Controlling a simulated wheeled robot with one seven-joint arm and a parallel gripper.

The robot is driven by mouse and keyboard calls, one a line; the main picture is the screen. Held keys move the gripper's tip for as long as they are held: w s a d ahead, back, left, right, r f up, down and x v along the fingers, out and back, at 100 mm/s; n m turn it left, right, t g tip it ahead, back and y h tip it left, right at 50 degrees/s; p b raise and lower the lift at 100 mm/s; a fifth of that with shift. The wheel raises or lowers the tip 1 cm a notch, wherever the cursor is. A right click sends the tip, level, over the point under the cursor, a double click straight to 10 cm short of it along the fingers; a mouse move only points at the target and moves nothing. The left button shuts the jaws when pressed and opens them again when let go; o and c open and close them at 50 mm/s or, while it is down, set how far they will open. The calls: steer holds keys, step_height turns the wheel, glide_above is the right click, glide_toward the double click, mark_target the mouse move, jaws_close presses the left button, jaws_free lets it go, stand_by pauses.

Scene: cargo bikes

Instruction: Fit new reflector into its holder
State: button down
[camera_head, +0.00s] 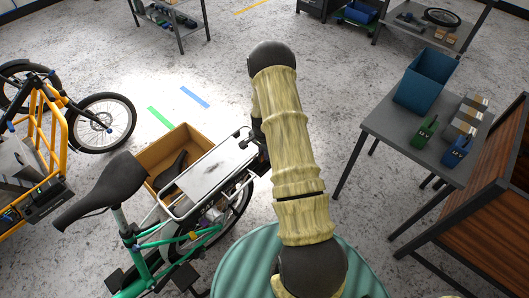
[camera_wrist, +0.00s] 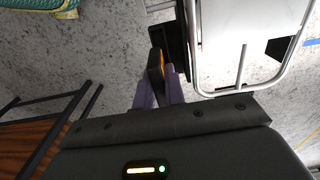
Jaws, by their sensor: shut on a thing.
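My gripper (camera_wrist: 161,84) has purple fingers and is shut on a small dark reflector (camera_wrist: 155,64) with an orange face or edge. The reflector stands upright between the fingertips. A black holder (camera_wrist: 172,36) is just beyond it, at the end of the bike's rear rack (camera_wrist: 207,48). The reflector overlaps the holder in the wrist view; I cannot tell whether it is seated or only touching. In the head view, the green cargo bike (camera_head: 150,262) has a pale rack plate (camera_head: 215,168).
A brown box (camera_head: 166,152) stands on the floor beyond the rack. A grey table (camera_head: 395,128) at right holds a blue bin (camera_head: 425,80) and small boxes. An orange bike (camera_head: 45,130) stands at left. Floor between bike and table is mostly open.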

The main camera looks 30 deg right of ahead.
steer(key=shift+w+f+b, duration=0.1)
steer(key=shift+f+b, duration=1.85)
steer(key=shift+f, duration=1.1)
steer(key=shift+f+b, duration=0.65)
steer(key=shift+f, duration=0.25)
steer(key=shift+r, duration=0.15)
steer(key=shift+r+p, duration=0.6)
steer(key=shift+r, duration=0.2)
steer(key=shift+f+b, duration=0.7)
steer(key=shift+f, duration=0.25)
steer(key=shift+r, duration=0.15)
steer(key=shift+r+p, duration=0.6)
steer(key=shift+r, duration=0.2)
steer(key=shift+f+b, duration=0.55)
steer(key=shift+f, duration=0.25)
stand_by(0.4)
